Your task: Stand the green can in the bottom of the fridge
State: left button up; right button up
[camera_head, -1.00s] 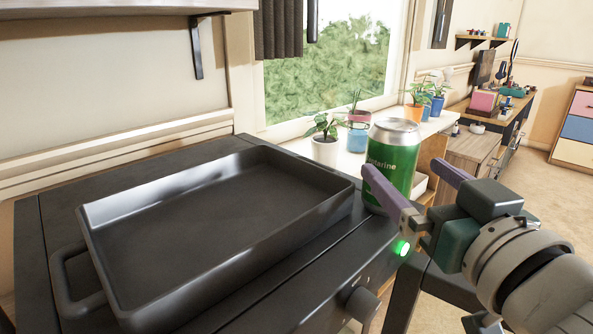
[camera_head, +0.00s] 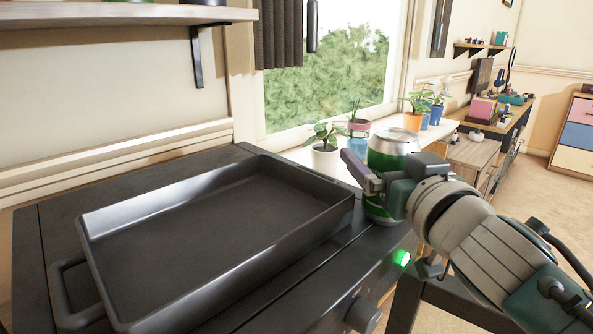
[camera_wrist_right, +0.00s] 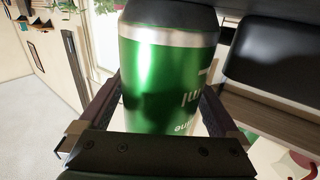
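The green can (camera_head: 386,160) with a silver top stands upright on the right end of the black stove top, beside the roasting pan. My right gripper (camera_head: 376,168) is level at the can's mid-height, with one finger on its near left side; the other finger is hidden. In the right wrist view the can (camera_wrist_right: 165,85) sits between the two fingers of the right gripper (camera_wrist_right: 163,100). The fingers are spread either side of it, with a small light gap at the right finger. My left gripper is not in view. No fridge is seen.
A large black roasting pan (camera_head: 97,215) takes up most of the stove top (camera_head: 32,250). Potted plants (camera_head: 325,148) stand on a white sill behind the can. A shelf (camera_head: 130,14) hangs at upper left. Open floor (camera_head: 545,205) lies to the right.

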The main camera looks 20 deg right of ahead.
grip_shut()
dwell(0.6)
